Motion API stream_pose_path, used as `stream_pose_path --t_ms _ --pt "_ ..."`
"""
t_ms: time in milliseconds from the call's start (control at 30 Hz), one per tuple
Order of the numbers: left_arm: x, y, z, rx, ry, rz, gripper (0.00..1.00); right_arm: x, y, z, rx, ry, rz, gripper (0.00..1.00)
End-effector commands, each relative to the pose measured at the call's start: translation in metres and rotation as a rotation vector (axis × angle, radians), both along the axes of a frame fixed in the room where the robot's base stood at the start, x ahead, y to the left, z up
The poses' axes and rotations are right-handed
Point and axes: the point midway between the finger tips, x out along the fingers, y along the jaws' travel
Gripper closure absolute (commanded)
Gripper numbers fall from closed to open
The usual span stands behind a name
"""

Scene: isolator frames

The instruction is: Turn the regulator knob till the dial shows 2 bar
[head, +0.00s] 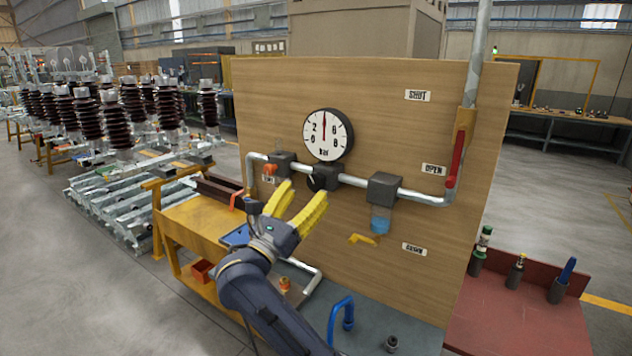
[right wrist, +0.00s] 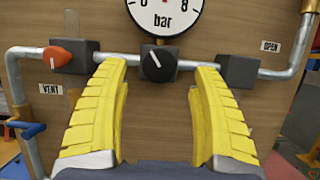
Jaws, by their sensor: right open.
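The round white dial (head: 328,135), marked in bar, is on the wooden panel. Its red needle points straight up, between the 2 and the 6. Only the dial's lower part shows in the right wrist view (right wrist: 165,15). In the head view the knob (head: 316,183) is partly hidden by a finger. My right gripper (head: 301,194) is open, its yellow fingers pointing at the panel. In the right wrist view the fingers (right wrist: 158,70) flank the knob, with nothing between them. My left gripper is out of view.
A grey pipe (head: 419,195) runs across the panel. An orange vent knob (right wrist: 56,57) is left of the regulator. A red lever (head: 456,158) is at right, and a yellow handle (head: 362,239) is below the pipe. A red bench (head: 520,325) holds several tools.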

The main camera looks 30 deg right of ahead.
Motion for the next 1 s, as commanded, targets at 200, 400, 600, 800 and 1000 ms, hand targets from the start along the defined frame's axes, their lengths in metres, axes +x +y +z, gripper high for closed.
stream_pose_path --t_ms 200,400,600,800,1000 --pt "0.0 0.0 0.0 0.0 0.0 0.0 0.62 0.012 -0.026 0.012 -0.002 -0.001 -0.001 0.35" --pt "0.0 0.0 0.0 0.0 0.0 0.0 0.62 0.018 -0.039 0.018 0.0 0.001 0.0 0.35" --pt "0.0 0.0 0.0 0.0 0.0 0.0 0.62 0.02 -0.044 0.02 -0.001 0.0 0.0 0.35" --pt "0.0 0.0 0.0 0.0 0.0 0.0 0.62 0.02 -0.044 0.02 0.0 0.001 0.0 0.35" --pt "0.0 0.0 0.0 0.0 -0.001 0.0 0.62 0.02 -0.044 0.02 0.0 0.001 0.0 0.49"
